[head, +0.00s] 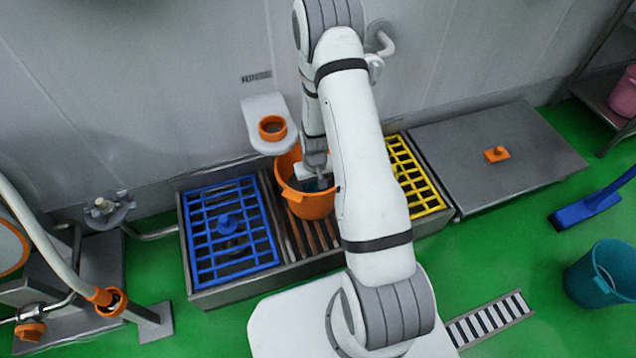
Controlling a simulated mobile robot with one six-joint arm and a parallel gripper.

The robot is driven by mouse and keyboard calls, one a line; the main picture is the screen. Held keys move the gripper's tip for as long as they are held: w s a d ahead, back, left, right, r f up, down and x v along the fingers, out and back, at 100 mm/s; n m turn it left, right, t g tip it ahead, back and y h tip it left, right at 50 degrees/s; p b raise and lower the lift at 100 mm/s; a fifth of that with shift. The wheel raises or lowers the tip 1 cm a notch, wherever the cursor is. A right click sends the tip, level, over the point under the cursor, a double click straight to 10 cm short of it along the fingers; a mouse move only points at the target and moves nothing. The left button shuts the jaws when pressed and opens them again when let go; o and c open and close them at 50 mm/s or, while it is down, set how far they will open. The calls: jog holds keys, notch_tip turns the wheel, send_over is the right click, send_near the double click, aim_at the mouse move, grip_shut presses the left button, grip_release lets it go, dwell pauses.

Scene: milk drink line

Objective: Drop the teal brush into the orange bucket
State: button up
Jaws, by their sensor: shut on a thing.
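The orange bucket (306,205) stands on the brown slatted middle section of the floor trough. My gripper (318,182) points down into the bucket's mouth, with its fingertips at about rim level or just below. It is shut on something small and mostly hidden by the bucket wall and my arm. A dark bluish patch shows by the fingers, and I take it to be the teal brush, though its shape and colour are not clear. No other teal brush is in plain view.
A blue grate (228,228) lies left of the bucket and a yellow grate (412,175) right of it. An orange-ringed wall fixture (271,127) is just behind. A grey lid (540,170) with an orange handle lies right. A teal bucket (600,275) stands on the green floor.

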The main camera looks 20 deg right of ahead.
jog(key=o, duration=1.1)
jog(key=shift+f, duration=0.15)
jog(key=shift+o, duration=0.2)
notch_tip(320, 180, up, 14)
jog(key=p, duration=0.5)
notch_tip(320, 180, up, 17)
send_over(315, 183)
jog(key=s+a, duration=0.3)
jog(key=s, duration=0.3)
jog(key=s+a+r+t, duration=0.1)
jog(key=s+r, duration=0.9)
jog(key=s, duration=0.3)
jog(key=shift+s+a+r, duration=0.2)
jog(key=shift+a+r, duration=0.05)
jog(key=shift+r, duration=0.05)
jog(key=shift+r+p, duration=0.35)
jog(key=shift+t, duration=0.8)
jog(key=w+p+v, duration=0.2)
jog(key=p+v, duration=0.7)
jog(key=w+r+p+v, duration=0.1)
jog(key=w+p+v, duration=0.1)
jog(key=p+v, duration=0.7)
jog(key=w+p+v, duration=0.2)
jog(key=p+v, duration=0.7)
jog(key=v, duration=0.2)
jog(key=shift+r, duration=0.4)
